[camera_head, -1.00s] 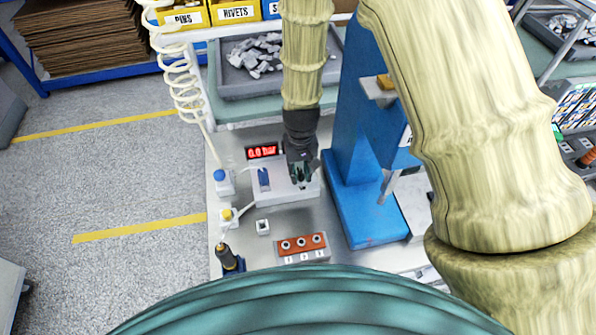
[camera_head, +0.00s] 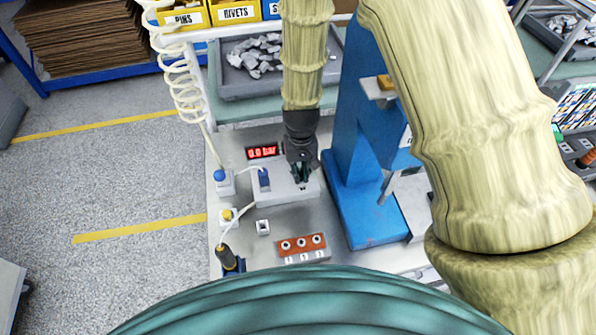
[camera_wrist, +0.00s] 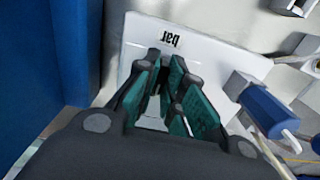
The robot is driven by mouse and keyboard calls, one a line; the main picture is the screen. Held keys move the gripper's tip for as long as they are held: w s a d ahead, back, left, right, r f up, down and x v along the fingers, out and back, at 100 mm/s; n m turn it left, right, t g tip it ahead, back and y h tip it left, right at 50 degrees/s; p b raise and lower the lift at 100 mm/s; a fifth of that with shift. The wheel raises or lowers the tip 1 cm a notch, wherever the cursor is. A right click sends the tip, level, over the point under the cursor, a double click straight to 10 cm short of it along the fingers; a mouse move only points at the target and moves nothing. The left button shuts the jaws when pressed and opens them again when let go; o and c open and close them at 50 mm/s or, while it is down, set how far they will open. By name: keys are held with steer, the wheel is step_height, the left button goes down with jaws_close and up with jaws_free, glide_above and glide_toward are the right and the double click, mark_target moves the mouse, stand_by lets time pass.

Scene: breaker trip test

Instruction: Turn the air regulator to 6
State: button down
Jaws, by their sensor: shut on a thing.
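The air regulator's pale panel (camera_head: 278,190) lies on the bench, and its white face with a "bar" label (camera_wrist: 140,32) shows in the wrist view. A red display (camera_head: 262,152) behind it reads 0.0 bar. My gripper (camera_head: 302,178) points down at the right part of the panel. In the wrist view my gripper (camera_wrist: 172,95) has its green-padded fingers close together, just beside the "bar" label. It is shut on the regulator knob, which the fingers hide. I cannot see the knob's scale or pointer.
A blue fitting (camera_head: 264,179) with a hose stands just left of my gripper; it is also near in the wrist view (camera_wrist: 268,110). A blue press (camera_head: 365,205) stands close on the right. An orange block (camera_head: 303,244) lies in front.

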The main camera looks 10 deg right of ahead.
steer(key=shift+m+p, duration=0.45)
steer(key=shift+m, duration=0.55)
steer(key=shift+r+m+p, duration=0.1)
steer(key=shift+m+p, duration=0.2)
steer(key=shift+m, duration=0.7)
steer(key=shift+m+p, duration=0.55)
steer(key=shift+m, duration=0.45)
